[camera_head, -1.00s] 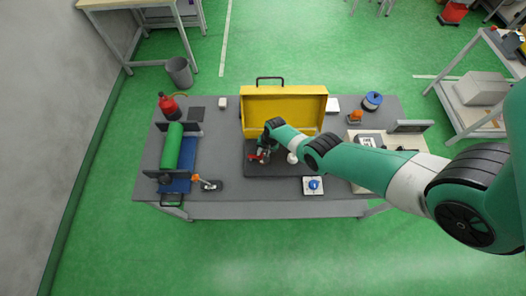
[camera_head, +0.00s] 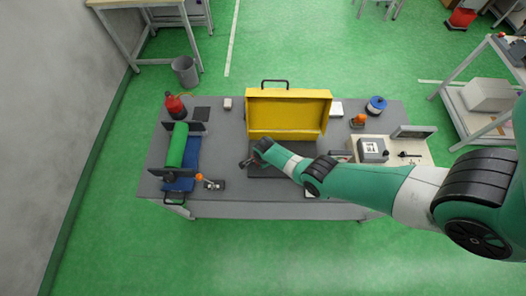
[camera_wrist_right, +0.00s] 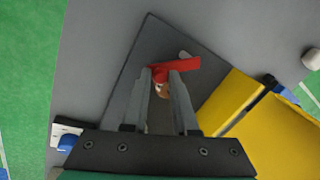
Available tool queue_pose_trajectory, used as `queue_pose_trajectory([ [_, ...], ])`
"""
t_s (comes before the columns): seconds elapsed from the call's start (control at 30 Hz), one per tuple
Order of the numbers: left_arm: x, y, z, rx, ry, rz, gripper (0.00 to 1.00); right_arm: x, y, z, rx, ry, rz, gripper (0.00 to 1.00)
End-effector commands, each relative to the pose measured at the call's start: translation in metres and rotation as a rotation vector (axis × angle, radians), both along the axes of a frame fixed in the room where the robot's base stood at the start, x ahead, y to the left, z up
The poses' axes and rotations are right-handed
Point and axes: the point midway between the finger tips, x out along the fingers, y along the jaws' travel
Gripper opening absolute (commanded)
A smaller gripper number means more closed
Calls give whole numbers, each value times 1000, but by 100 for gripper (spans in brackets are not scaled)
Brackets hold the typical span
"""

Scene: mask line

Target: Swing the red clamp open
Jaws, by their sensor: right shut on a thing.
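The red clamp (camera_wrist_right: 182,67) shows in the right wrist view as a red bar lying across the fingertips. A small brown-red part sits between the fingers, and a bit of pale metal shows just behind the bar. My right gripper (camera_wrist_right: 161,76) is shut on the red clamp. In the head view the right gripper (camera_head: 246,162) is at the left edge of the dark base plate (camera_head: 262,173), in front of the yellow box. The clamp cannot be made out there. My left gripper is not in view.
The open yellow box (camera_head: 287,115) stands behind the gripper; its edge is close in the wrist view. A white box with a blue button (camera_wrist_right: 67,143) is mostly under my arm.

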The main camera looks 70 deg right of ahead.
Motion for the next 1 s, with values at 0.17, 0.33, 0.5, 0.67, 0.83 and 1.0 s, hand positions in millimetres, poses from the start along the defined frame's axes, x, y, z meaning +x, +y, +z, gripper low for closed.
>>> queue_pose_trajectory([
  [0.17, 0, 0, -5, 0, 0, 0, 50, 7, 8, -2, 0, 1, -163, 0],
  [0.33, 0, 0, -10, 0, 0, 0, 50, 14, 13, -3, -1, 0, -317, 0],
  [0.5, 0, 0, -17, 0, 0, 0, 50, 20, 17, -4, 0, 1, -448, 0],
  [0.67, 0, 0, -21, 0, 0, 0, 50, 24, 19, -3, 0, 0, -540, 0],
  [0.83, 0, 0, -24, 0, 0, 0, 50, 26, 21, -2, 0, 0, -601, 0],
  [1.0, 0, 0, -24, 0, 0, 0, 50, 27, 21, -1, 0, 0, -629, 0],
])
